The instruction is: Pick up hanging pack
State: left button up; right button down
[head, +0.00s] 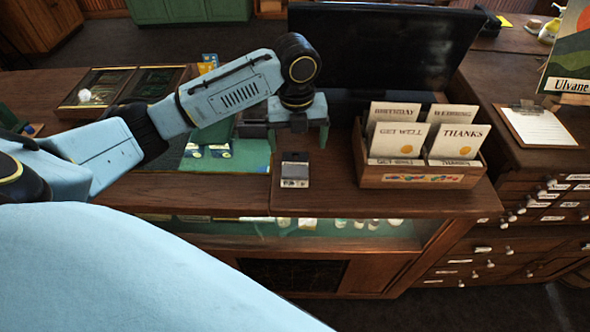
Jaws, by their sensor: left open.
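I cannot tell for certain which item is the hanging pack. A small blue and yellow card or pack (208,62) shows above my left forearm, mostly hidden by it. My left gripper (298,143) is open and empty, pointing down over the wooden counter. It is to the right of the green panel and apart from the packs. A small black and silver item (295,168) sits on the counter just below the fingers. My right gripper is not in view.
A wooden card box (420,178) with greeting cards stands right of the gripper. A dark screen (375,50) is behind. A glass-topped case (120,85) lies at left. A clipboard (537,126) lies on the drawer cabinet at right. The counter's front strip is mostly clear.

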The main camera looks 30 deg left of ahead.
pick_arm(q)
notch_tip(320, 180, up, 2)
jog(key=w+a+m, duration=0.1)
jog(key=a, duration=0.1)
send_over(295, 168)
jog(key=f, duration=0.7)
jog(key=shift+s+a+f, duration=0.1)
jog(key=shift+a+f, duration=0.1)
jog(key=shift+a, duration=0.1)
jog(key=f, duration=0.5)
jog(key=shift+d+f+p, duration=0.3)
jog(key=shift+f+p, duration=0.05)
jog(key=shift+p, duration=0.05)
jog(key=c, duration=1.1)
jog(key=shift+o, duration=0.2)
notch_tip(295, 168, up, 10)
